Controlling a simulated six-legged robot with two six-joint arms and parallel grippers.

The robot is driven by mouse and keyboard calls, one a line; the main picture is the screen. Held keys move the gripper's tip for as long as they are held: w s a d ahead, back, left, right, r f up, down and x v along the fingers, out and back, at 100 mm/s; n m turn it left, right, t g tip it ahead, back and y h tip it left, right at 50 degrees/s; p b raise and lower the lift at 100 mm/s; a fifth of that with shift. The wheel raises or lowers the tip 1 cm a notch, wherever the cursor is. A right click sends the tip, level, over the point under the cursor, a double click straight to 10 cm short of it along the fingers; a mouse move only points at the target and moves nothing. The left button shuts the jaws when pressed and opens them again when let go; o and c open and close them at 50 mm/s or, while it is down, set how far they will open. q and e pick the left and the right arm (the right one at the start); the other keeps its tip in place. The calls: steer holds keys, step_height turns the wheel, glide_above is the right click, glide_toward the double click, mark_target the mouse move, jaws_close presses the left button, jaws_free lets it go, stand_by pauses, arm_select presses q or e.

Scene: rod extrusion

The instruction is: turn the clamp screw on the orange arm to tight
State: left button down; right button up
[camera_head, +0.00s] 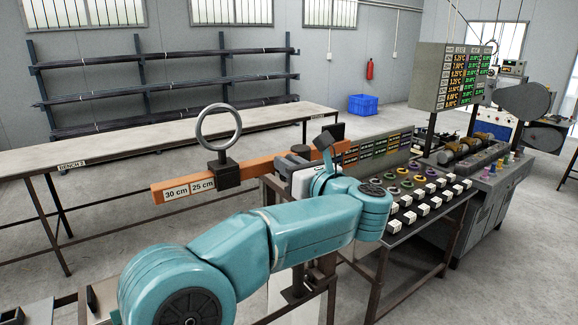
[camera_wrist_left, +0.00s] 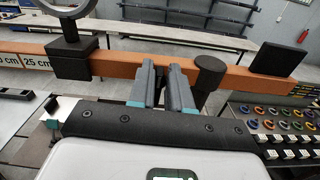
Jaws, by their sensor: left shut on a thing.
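The orange arm (camera_head: 262,170) is a bar labelled 30 cm and 25 cm. It also crosses the left wrist view (camera_wrist_left: 120,56). A black block (camera_head: 225,173) with an upright grey ring sits on it, left of my gripper. My left gripper (camera_wrist_left: 160,82) has its dark fingers close together at the bar's near side. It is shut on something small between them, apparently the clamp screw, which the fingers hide. A dark round-topped post (camera_wrist_left: 209,74) stands just right of the fingers. In the head view my wrist covers most of this spot. My right gripper is not in view.
A black block (camera_wrist_left: 278,60) stands on the bar's right part. A panel with white switches and coloured rings (camera_head: 415,195) lies to the right. A long bench (camera_head: 130,145) stands behind the bar, with a rod rack (camera_head: 165,85) beyond it. Open floor lies between.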

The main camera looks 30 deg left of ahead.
arm_select(q)
steer(key=shift+f, duration=0.3)
steer(key=m, duration=0.5)
steer(key=w+f+m, duration=0.1)
steer(key=m, duration=0.5)
steer(key=f+m, duration=0.1)
steer(key=m, duration=0.5)
steer(key=shift+w+d, duration=0.3)
steer(key=shift+d, duration=0.05)
steer(key=c, duration=1.2)
jaws_free()
steer(key=shift+r, duration=0.1)
steer(key=shift+s+r, duration=0.15)
